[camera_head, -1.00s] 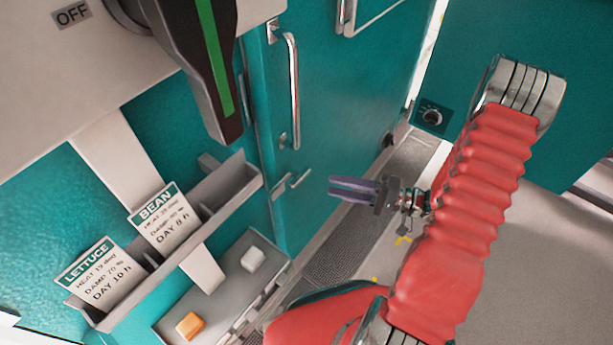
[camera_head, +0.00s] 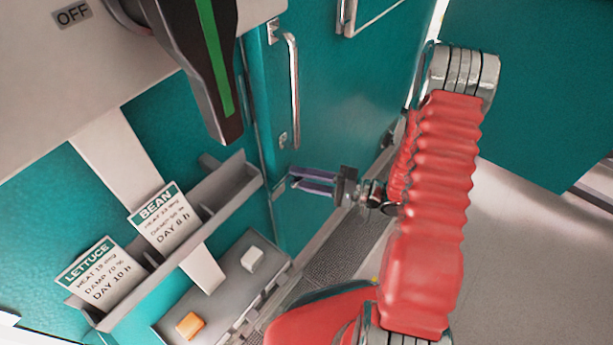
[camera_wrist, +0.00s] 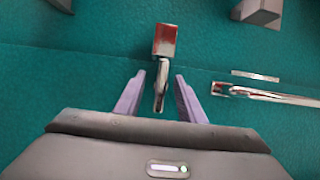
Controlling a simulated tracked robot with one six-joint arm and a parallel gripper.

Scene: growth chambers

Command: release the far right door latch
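The door latch is a small chrome lever on a square mount (camera_wrist: 164,40) in the wrist view, low by the edge of the teal door (camera_head: 345,95). Its lever crosses the door seam and points toward my gripper. My gripper (camera_wrist: 160,80) is open, with one lilac finger on each side of the lever and a visible gap to both. In the head view my gripper (camera_head: 294,180) is at the door's lower edge and mostly hides the latch.
A long chrome door handle (camera_head: 294,90) runs above the latch; it also shows at right in the wrist view (camera_wrist: 280,98). A black lever with a green stripe (camera_head: 215,70), a card rack (camera_head: 225,185) and a grey box with white and orange buttons (camera_head: 222,292) are at left.

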